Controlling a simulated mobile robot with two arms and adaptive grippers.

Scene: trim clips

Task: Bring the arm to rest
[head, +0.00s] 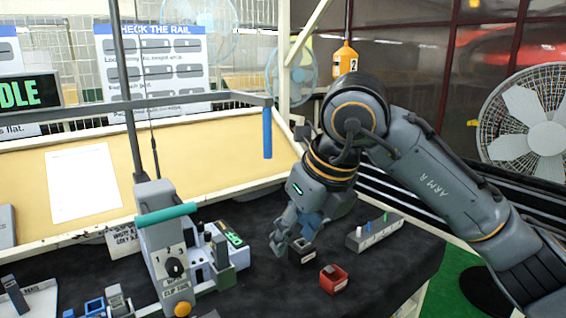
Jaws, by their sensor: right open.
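My right arm (425,175) comes in from the right and bends down over the dark bench mat. Its gripper (290,243) points down, open, with its fingertips low over the mat. A small black block (302,252) sits right beside the fingertips; whether they touch it I cannot tell. A red block (334,280) lies apart, nearer the front and to the right. My left gripper is not in view.
A grey machine (172,255) with a teal handle stands left of the gripper. A grey holder (374,233) with coloured pegs lies to the right. Blue and grey parts (95,307) lie front left. A blue handle (267,132) hangs from an overhead bar.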

